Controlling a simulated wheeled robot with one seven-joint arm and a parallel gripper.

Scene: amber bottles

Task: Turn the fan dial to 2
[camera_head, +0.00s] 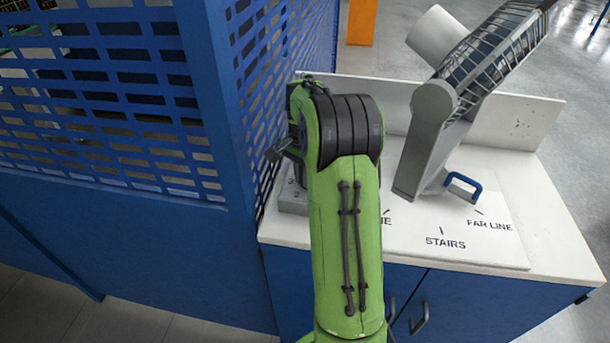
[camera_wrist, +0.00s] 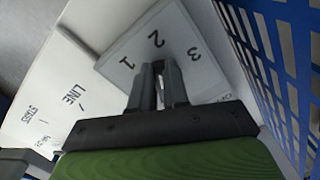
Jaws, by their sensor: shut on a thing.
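The grey dial plate (camera_wrist: 205,75) fills the middle of the wrist view, with the marks 1, 2 and 3 along its far side. Part of another mark shows at its right edge. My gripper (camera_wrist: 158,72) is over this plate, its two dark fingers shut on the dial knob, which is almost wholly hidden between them. The fingers point close to the 2, but I cannot tell the knob's exact setting. In the head view, the plate (camera_head: 292,203) shows only a corner left of my green arm. The grey fan (camera_head: 425,130) stands tilted to the right of my arm.
The white counter (camera_head: 550,225) carries a white board lettered STAIRS (camera_head: 445,243) and FAR LINE. A blue handle (camera_head: 464,186) is at the fan's foot. A blue perforated panel (camera_head: 262,70) rises close on the left. The counter's front right is clear.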

